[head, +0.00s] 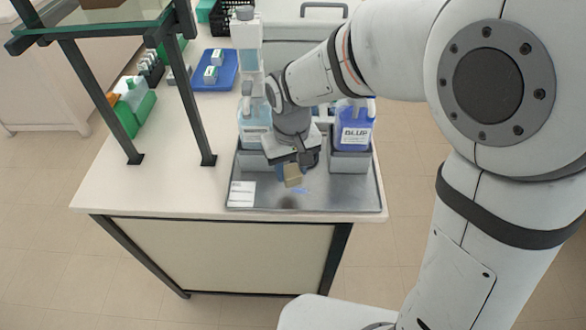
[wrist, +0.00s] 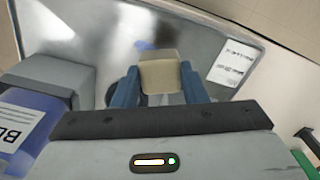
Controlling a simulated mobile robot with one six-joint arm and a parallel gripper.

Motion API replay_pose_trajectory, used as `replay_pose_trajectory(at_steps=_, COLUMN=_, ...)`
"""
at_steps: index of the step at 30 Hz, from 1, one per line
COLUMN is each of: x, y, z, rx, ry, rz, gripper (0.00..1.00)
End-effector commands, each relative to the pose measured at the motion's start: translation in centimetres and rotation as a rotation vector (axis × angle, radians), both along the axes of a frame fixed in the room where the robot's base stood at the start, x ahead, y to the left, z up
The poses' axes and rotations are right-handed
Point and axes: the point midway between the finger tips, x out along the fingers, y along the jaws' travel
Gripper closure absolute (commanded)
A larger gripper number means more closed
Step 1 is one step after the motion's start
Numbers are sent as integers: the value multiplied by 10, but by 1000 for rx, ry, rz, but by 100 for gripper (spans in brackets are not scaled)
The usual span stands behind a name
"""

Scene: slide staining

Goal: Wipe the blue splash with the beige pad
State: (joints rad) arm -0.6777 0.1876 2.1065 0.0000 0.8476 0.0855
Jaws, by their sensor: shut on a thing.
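My gripper (head: 291,170) is shut on the beige pad (head: 292,176) and holds it above the front part of the metal tray (head: 345,200). In the wrist view the pad (wrist: 160,73) sits between the two blue fingers of my gripper (wrist: 160,85). The blue splash (head: 300,190) is a small faint mark on the tray, just in front of the pad and to its right in the head view. In the wrist view the splash (wrist: 144,45) shows beyond the pad, partly beside it. The pad appears apart from the tray, with a dark shadow below it.
A bottle labelled BLUE (head: 355,128) stands in a grey holder at the tray's right, and another bottle (head: 254,125) stands at the left. A white printed card (head: 242,194) lies at the tray's front left. A glass-topped frame (head: 90,30) stands to the left.

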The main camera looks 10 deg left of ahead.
Motion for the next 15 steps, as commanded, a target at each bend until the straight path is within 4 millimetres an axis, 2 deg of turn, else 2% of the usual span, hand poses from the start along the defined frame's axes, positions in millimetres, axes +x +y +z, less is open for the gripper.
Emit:
replay_pose_trajectory(at_steps=1, x=1, y=-1, z=9, rx=1, ry=-1, rz=-2, gripper=82)
replay_pose_trajectory(at_steps=9, x=2, y=-3, z=32, rx=1, ry=-1, rz=-8, gripper=82)
replay_pose_trajectory(at_steps=15, x=2, y=-3, z=35, rx=1, ry=-1, rz=-10, gripper=82)
